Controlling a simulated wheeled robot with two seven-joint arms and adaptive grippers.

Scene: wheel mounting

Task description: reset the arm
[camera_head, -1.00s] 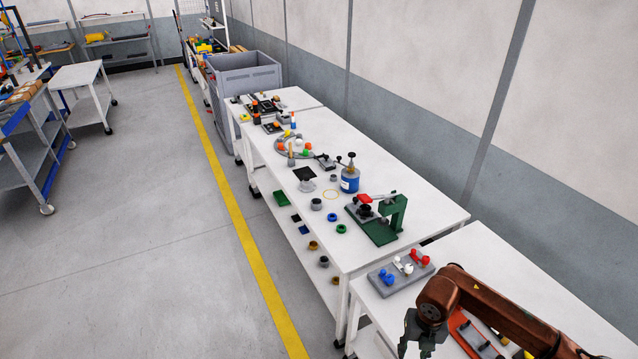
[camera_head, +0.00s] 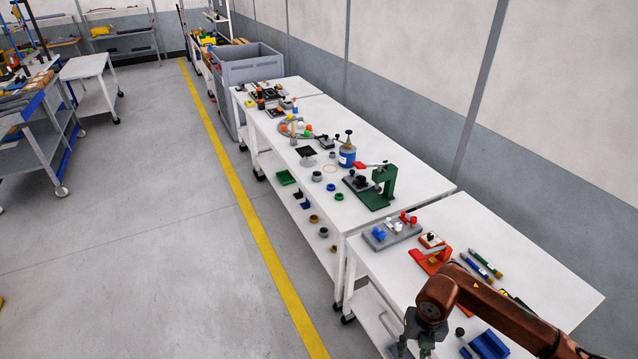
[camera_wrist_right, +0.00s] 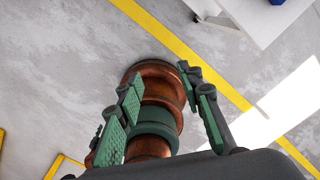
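My right arm comes in from the lower right of the head view. Its right gripper (camera_head: 414,344) hangs down beside the front edge of the near white table (camera_head: 545,275), partly cut off by the bottom of the picture. In the right wrist view the two green-padded fingers of the right gripper (camera_wrist_right: 160,74) stand apart. A copper-brown rounded part with a green band shows between and beyond them; it looks like part of my own body, and I see no loose object held. My left gripper is in neither view.
A green press (camera_head: 376,190) stands on the table behind. The floor to the left of the yellow line (camera_head: 262,240) is open.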

